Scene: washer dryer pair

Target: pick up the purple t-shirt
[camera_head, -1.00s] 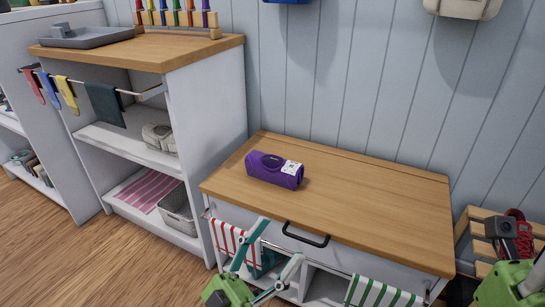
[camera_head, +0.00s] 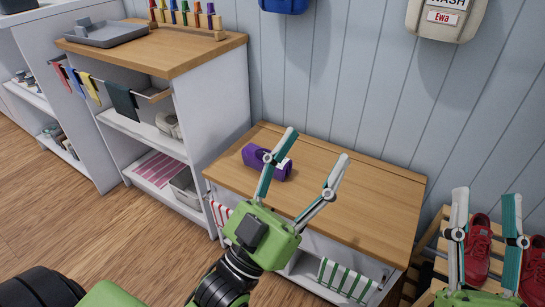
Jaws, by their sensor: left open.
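The purple t-shirt (camera_head: 252,157) is a compact rolled or folded bundle on the wooden top of the low white cabinet (camera_head: 375,205). A finger of my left gripper (camera_head: 317,146) crosses in front of it and hides its middle. My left gripper is open and empty, with its fingers spread and pointing towards the back of the cabinet top. My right gripper (camera_head: 486,194) is open and empty at the lower right, in front of the slatted rack.
Red shoes (camera_head: 477,247) sit on the slatted wooden rack (camera_head: 432,240) at the right. A taller white shelf (camera_head: 215,110) stands on the left, with a grey tray (camera_head: 103,34) on top. Striped towels (camera_head: 345,281) hang at the cabinet front. The cabinet top's right side is clear.

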